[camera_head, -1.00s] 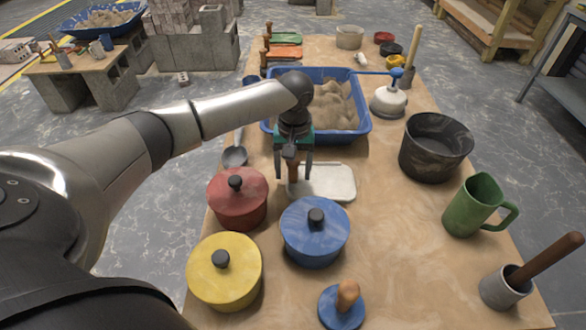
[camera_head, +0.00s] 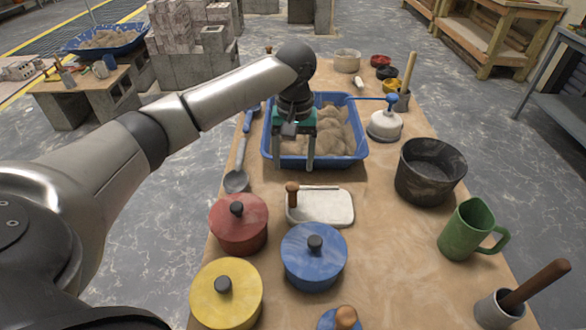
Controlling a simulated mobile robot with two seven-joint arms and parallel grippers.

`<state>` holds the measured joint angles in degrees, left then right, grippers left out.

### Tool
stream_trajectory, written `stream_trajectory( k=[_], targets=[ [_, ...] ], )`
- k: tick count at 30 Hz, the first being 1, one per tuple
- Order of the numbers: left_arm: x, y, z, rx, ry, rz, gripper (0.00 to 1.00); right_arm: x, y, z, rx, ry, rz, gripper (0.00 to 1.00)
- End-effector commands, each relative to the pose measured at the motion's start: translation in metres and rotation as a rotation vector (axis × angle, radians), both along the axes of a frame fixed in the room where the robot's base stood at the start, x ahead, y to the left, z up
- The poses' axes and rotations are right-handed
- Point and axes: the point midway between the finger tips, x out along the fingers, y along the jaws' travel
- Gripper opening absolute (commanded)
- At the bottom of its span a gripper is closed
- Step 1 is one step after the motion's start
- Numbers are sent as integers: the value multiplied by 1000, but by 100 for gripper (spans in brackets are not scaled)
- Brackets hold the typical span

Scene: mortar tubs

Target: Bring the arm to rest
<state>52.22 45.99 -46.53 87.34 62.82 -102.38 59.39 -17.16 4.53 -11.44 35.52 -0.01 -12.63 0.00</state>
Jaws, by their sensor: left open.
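My left arm (camera_head: 215,105) reaches in from the left over the work table. Its left gripper (camera_head: 294,168) points down with two fingers apart, and nothing shows between them. The fingertips appear in front of the near wall of the blue tub (camera_head: 345,158), which holds sandy mortar (camera_head: 328,135). A white tray (camera_head: 325,208) lies just nearer, with a brown wooden handle (camera_head: 292,195) upright at its left end, below the fingertips and apart from them. My right gripper is not in view.
Red (camera_head: 238,225), blue (camera_head: 314,258) and yellow (camera_head: 226,295) lidded pots stand at the near left. A black bucket (camera_head: 428,172), a green mug (camera_head: 470,230) and a grey cup (camera_head: 497,310) with a wooden handle stand at right. The table (camera_head: 395,255) is clear between them.

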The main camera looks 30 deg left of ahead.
Motion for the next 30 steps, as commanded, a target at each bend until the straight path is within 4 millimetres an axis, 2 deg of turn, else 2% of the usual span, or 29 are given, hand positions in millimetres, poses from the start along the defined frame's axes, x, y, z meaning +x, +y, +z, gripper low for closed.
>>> stream_trajectory(
  k=[20,23,30],
  targets=[
    [0,0,8,0,0,0,71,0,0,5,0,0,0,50],
    [0,0,22,0,0,0,71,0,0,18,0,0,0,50],
    [0,0,70,0,0,0,71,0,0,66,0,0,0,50]
  ],
)
